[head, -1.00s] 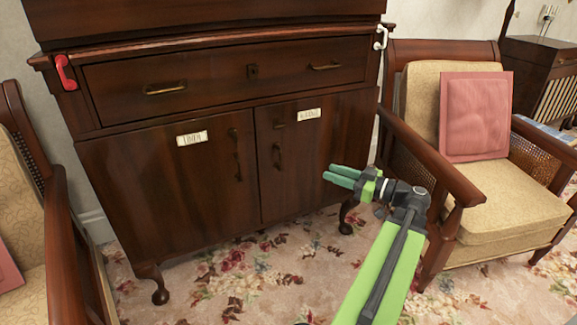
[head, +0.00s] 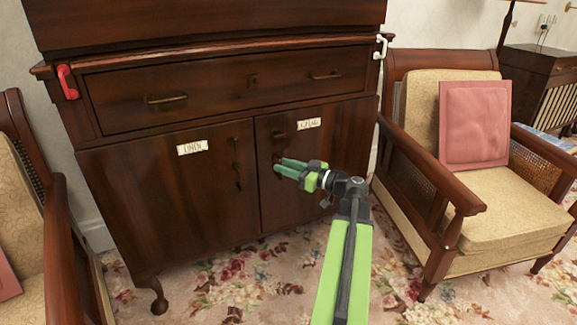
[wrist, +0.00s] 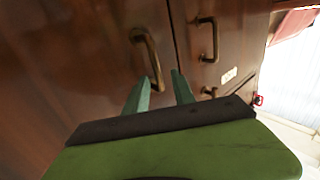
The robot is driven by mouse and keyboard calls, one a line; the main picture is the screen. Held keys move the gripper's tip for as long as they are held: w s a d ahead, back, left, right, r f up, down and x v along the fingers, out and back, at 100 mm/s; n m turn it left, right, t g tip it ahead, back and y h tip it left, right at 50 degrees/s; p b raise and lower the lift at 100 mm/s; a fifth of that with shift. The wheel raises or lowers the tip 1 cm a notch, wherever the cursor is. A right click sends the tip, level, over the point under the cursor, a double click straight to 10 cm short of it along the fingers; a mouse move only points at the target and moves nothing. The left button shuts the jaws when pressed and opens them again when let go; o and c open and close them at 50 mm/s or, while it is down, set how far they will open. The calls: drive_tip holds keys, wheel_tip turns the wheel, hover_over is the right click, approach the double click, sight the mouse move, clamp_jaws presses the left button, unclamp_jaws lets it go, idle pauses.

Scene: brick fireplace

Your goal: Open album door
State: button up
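A dark wooden cabinet has two lower doors, a left door (head: 160,200) and a right door (head: 335,150). Each has a small white label, on the left door (head: 192,147) and on the right door (head: 309,124), too blurred to read surely. My gripper (head: 276,164) is in front of the right door's handle and hides most of it. In the wrist view my gripper (wrist: 161,77) is open, with green fingers apart. The right door's curved metal handle (wrist: 150,55) reaches down to between the fingers; I cannot tell if they touch. Both doors are shut.
A drawer (head: 220,82) spans the cabinet above the doors. A red hook-like handle (head: 67,82) and a white one (head: 381,46) are at its sides. Armchairs stand close on the left (head: 58,240) and right (head: 440,215). Floral carpet (head: 230,280) lies in front.

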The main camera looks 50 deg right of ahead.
clamp_jaws()
idle(1.3)
drive_tip(key=shift+a, duration=0.1)
